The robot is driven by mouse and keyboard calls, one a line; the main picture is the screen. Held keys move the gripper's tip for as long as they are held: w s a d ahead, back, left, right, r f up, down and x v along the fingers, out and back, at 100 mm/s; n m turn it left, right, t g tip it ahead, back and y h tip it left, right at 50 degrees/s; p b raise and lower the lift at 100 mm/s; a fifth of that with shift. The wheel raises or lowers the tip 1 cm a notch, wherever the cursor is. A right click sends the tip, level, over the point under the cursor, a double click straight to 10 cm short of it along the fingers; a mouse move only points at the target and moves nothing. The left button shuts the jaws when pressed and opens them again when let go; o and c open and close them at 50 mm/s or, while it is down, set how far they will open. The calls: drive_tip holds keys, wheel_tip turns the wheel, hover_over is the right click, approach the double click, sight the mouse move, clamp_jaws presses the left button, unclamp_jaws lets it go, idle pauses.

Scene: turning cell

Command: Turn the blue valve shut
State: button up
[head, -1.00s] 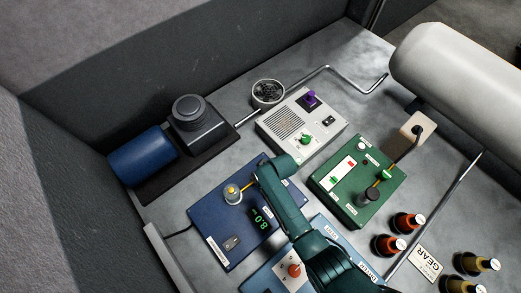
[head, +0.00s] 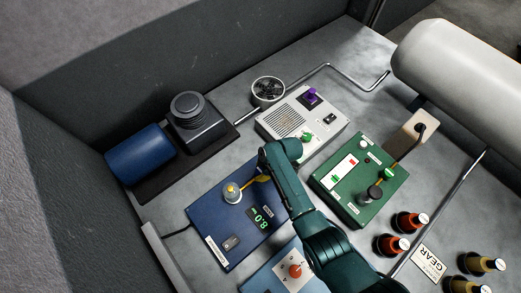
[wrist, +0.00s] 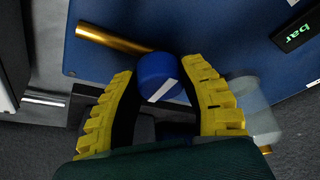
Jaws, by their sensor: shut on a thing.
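The blue valve shows in the wrist view as a round blue knob (wrist: 160,72) with a white mark on its face. My gripper (wrist: 163,66) has its two yellow ribbed fingers around the knob, one on each side, shut on it. A brass pipe (wrist: 115,40) runs from the upper left towards the knob. In the head view my arm's end is over the right part of the dark blue panel (head: 205,222), and the knob is hidden there. The panel's green display (head: 258,217) reads 8.0.
A clear cap (wrist: 262,115) stands close to the right finger; it matches the clear-topped fitting (head: 232,192). A green box (head: 345,205) and a grey box (head: 275,125) stand near my arm. A light blue box (head: 262,275) with a red knob is in front.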

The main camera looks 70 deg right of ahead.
drive_tip(key=shift+s+a+f, duration=0.1)
drive_tip(key=shift+a+f, duration=0.05)
drive_tip(key=shift+f, duration=0.05)
drive_tip(key=o, duration=1.2)
drive_tip(key=shift+c, duration=0.2)
drive_tip(key=shift+r, duration=0.15)
drive_tip(key=shift+r, duration=0.2)
drive_tip(key=v, duration=1.1)
drive_tip(key=shift+r, duration=0.25)
drive_tip(key=shift+s, duration=0.1)
